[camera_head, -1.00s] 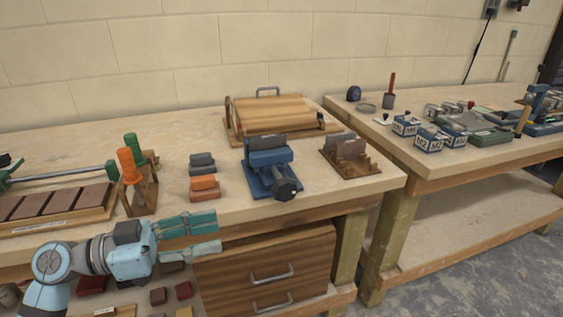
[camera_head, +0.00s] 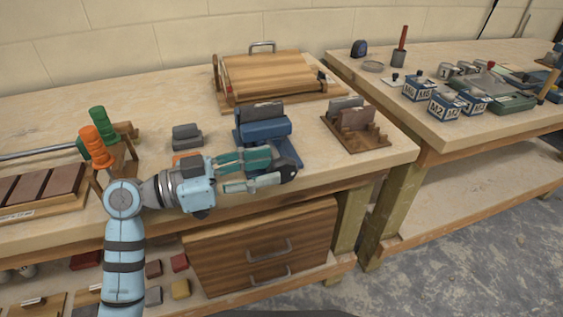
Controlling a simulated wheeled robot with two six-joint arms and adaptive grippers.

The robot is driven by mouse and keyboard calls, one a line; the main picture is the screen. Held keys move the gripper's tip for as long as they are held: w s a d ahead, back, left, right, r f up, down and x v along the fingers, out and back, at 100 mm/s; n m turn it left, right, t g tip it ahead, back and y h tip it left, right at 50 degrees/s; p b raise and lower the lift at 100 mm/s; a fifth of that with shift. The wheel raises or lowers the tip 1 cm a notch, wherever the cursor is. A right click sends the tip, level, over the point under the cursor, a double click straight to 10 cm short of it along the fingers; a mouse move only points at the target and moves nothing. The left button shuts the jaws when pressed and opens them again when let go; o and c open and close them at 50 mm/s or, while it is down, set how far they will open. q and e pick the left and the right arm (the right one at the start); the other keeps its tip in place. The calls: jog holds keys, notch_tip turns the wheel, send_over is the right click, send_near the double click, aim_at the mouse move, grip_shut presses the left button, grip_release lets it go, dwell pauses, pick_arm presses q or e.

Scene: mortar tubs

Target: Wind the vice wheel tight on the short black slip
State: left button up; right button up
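The blue vice (camera_head: 265,131) stands near the bench's front edge. A dark grey-black slip (camera_head: 262,109) stands upright in its jaws; I cannot tell how firmly it is held. The vice's black wheel (camera_head: 290,163) faces the front and is partly hidden by my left gripper (camera_head: 275,170). That gripper reaches in from the left, its two teal fingers apart, one above the other, with their tips at the wheel. I cannot tell whether they touch it. My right gripper is not in view.
A wooden rack (camera_head: 358,140) with upright slips stands right of the vice. Grey blocks (camera_head: 187,136) and a mostly hidden orange block (camera_head: 184,157) lie left. Orange-handled (camera_head: 97,146) and green-handled tools stand farther left. A slatted wooden box (camera_head: 268,76) is behind.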

aim_at(275, 162)
pick_arm(q)
jog(key=x, duration=0.3)
jog(key=shift+d, duration=0.4)
jog(key=shift+w+d, duration=0.1)
jog(key=shift+d, duration=0.05)
grip_shut()
jog(key=shift+r, duration=0.1)
jog(key=shift+p, duration=0.35)
jog(key=shift+r+y+p, duration=0.1)
jog(key=shift+y+p, duration=0.3)
jog(key=shift+p, duration=0.05)
jog(key=y+p, duration=0.1)
jog(key=p, duration=0.3)
jog(key=g+y+p, duration=0.1)
jog(key=y+p, duration=0.1)
jog(key=p, duration=0.1)
jog(key=g+y+p, duration=0.1)
jog(key=y+p, duration=0.1)
jog(key=p, duration=0.2)
jog(key=shift+d+p, duration=0.3)
jog(key=shift+d, duration=0.05)
jog(key=shift+f+y+p, duration=0.25)
jog(key=shift+y+p, duration=0.05)
jog(key=shift+p, duration=0.15)
jog(key=shift+f, duration=0.2)
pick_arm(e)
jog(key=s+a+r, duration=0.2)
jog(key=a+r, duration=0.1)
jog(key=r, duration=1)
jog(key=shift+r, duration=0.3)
